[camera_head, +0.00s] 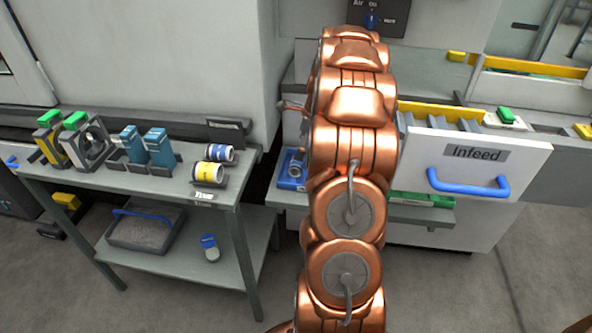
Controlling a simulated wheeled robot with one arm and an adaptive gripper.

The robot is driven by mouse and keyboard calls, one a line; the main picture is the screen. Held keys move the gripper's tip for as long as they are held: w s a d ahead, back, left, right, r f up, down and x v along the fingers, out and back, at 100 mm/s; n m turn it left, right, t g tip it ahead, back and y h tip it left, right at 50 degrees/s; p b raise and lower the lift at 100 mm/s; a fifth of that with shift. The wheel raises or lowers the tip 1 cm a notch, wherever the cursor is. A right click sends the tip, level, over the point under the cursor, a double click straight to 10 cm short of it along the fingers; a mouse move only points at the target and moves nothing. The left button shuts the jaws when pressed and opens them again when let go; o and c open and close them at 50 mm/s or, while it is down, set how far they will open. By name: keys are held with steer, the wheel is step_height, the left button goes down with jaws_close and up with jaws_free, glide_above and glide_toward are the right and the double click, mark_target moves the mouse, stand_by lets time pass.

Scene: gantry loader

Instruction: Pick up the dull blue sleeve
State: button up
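No part is clearly marked as the dull blue sleeve. Two dull blue upright pieces, a left one (131,144) and a right one (158,148), stand in dark holders on the grey table (150,195) at left. A small blue item (292,171) with a grey round part (296,166) lies on a ledge just left of my arm, partly covered by it. I cannot tell which of these is the sleeve. My copper arm rises through the middle of the view and hides what is behind it. My gripper is not visible.
A blue-and-white can (220,153) and a yellow-and-white can (211,174) lie at the table's right end. A bin (146,230) sits on the lower shelf. The Infeed drawer (478,170) juts out right of my arm.

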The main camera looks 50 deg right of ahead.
mark_target(297, 163)
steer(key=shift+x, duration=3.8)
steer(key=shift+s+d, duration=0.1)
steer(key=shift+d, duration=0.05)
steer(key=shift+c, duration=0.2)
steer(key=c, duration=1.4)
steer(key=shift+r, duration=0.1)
